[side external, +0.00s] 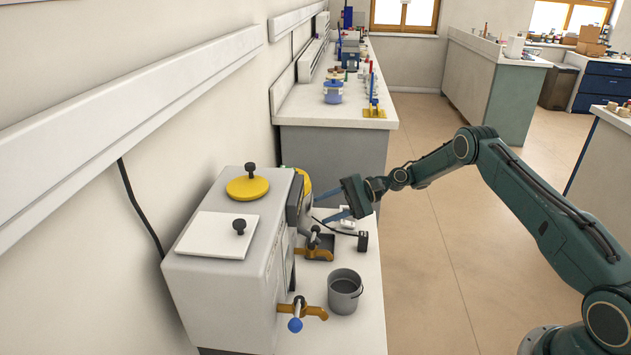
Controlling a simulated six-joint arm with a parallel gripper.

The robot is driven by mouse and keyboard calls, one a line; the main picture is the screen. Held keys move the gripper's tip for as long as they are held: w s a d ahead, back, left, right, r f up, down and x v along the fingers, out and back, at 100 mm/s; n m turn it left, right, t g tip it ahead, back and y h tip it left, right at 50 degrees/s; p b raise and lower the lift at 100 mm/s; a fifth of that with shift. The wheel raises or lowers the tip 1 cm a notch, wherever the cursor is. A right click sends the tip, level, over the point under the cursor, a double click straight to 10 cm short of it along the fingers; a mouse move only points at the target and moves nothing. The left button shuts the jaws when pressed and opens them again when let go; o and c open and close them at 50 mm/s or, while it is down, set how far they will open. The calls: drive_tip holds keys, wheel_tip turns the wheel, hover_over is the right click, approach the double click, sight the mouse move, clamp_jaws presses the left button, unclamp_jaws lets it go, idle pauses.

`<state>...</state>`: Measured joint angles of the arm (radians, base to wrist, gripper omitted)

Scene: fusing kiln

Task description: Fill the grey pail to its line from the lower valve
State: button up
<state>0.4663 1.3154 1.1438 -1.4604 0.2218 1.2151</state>
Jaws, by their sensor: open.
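The grey pail (345,293) stands upright on the white bench, right of a big grey tank (215,300). Its inside looks dark; I cannot make out a fill line or a level. A brass valve (312,311) with a blue-ball handle (295,325) sticks out of the tank's near part, left of the pail and apart from it. A second brass valve (315,253) sits farther back. I cannot tell for sure which is the lower one. My gripper (318,212) is open and empty, its two blue fingers pointing left near the tank's far end, beyond and above the pail.
The tank top carries a yellow lid (247,188) and a white lid (217,236) with dark knobs. Bare bench (358,335) shows in front of the pail.

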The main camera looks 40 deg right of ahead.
drive_tip(key=shift+r, duration=0.4)
drive_tip(key=m+t+h, duration=0.2)
drive_tip(key=m+t, duration=0.1)
drive_tip(key=t, duration=0.1)
approach(315, 228)
drive_tip(key=d, duration=0.2)
drive_tip(key=s+d, duration=0.1)
drive_tip(key=d, duration=0.1)
drive_tip(key=shift+s+f, duration=0.2)
drive_tip(key=shift+w+a, duration=0.1)
drive_tip(key=shift+a, duration=0.05)
drive_tip(key=x, duration=1.3)
drive_tip(key=shift+a+f, duration=0.15)
drive_tip(key=shift+a, duration=0.2)
drive_tip(key=c, duration=1)
